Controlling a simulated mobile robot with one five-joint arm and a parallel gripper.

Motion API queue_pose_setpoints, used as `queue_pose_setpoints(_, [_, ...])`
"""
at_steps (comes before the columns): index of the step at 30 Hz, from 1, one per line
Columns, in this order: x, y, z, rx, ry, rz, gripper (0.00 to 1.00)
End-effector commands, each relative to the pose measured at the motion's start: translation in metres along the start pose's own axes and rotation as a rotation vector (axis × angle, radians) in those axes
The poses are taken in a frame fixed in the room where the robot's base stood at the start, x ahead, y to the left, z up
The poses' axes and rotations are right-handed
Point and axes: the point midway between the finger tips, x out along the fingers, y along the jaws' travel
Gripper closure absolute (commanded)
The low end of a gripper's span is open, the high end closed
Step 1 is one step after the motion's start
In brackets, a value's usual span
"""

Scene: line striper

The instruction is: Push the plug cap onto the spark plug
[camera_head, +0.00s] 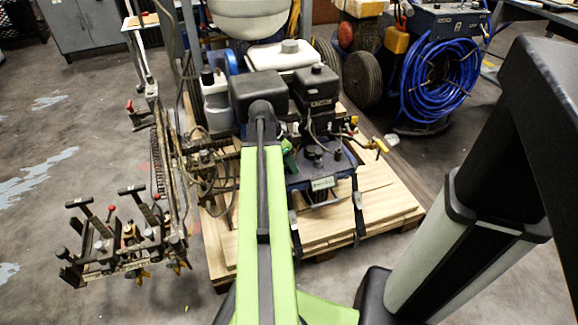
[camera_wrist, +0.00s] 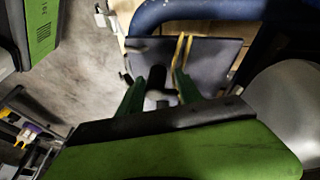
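My gripper (camera_wrist: 158,84) shows in the wrist view as two green fingers standing apart. A short black cylindrical part (camera_wrist: 157,76) lies between them in the picture, with gaps on both sides. It may be the plug cap, but I cannot tell. A small pale part shows just below it. In the head view my arm reaches over the engine of the line striper (camera_head: 313,90), and only a bit of my green gripper (camera_head: 289,156) shows beside the arm. I cannot make out the spark plug in either view; my arm covers part of the engine.
The striper stands on a wooden pallet (camera_head: 385,205), strapped at the front. A bracket with levers (camera_head: 125,235) stands at left. A brass-ended valve with a yellow handle (camera_head: 378,145) juts out to the right. A coiled blue hose (camera_head: 440,80) is at back right.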

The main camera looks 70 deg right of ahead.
Motion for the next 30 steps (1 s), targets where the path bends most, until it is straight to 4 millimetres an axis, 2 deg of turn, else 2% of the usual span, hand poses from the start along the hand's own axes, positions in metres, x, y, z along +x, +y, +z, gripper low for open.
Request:
queue_pose_setpoints(3, [-0.001,0.000,0.000,0.000,0.001,0.000,0.61])
queue_pose_setpoints(12, [-0.002,-0.001,0.000,0.000,0.002,-0.001,1.00])
queue_pose_setpoints(30, [-0.011,-0.001,-0.004,-0.001,0.002,-0.003,1.00])
